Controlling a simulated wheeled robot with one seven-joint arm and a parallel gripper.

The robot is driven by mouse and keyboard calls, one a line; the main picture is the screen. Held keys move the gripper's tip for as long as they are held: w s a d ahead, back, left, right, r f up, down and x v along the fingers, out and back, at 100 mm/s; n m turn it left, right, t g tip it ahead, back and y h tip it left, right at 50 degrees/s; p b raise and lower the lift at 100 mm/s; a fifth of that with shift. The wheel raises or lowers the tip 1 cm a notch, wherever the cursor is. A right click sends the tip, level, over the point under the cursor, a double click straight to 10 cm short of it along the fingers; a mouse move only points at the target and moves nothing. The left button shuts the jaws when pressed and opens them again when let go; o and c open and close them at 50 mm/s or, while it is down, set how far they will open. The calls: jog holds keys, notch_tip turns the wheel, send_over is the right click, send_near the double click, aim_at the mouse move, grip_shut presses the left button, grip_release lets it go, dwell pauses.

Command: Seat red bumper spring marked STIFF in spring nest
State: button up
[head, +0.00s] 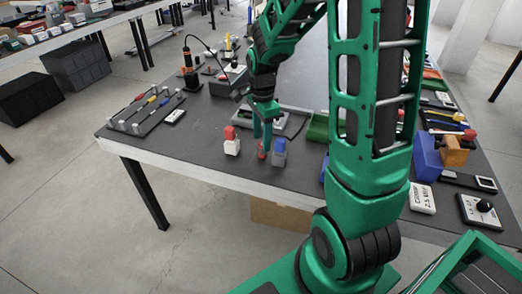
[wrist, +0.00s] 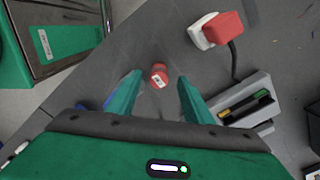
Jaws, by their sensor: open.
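A small red cylinder (wrist: 159,76) with a white label, seemingly the red bumper spring, stands on the dark tabletop in the wrist view. The label is too small to read. My gripper (wrist: 160,84) is open, its green fingers on either side of the cylinder in the picture; I cannot tell the height gap. In the head view my gripper (head: 262,136) points down near the table's front edge, with the red cylinder (head: 262,153) at its fingertips. A grey fixture (wrist: 228,114) with black, yellow and green parts lies to the right. I cannot make out the spring nest.
A red-and-white block (head: 231,143) stands left of the gripper and a blue-and-grey block (head: 279,152) right of it, both close. A tool rack (head: 145,112) lies farther left. A green bin (head: 318,128) is partly hidden by my arm. Bare tabletop (head: 190,135) lies front left.

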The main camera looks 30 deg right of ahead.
jog(key=shift+f, duration=1.75)
jog(key=c, duration=1.2)
grip_shut()
jog(key=shift+r, duration=0.1)
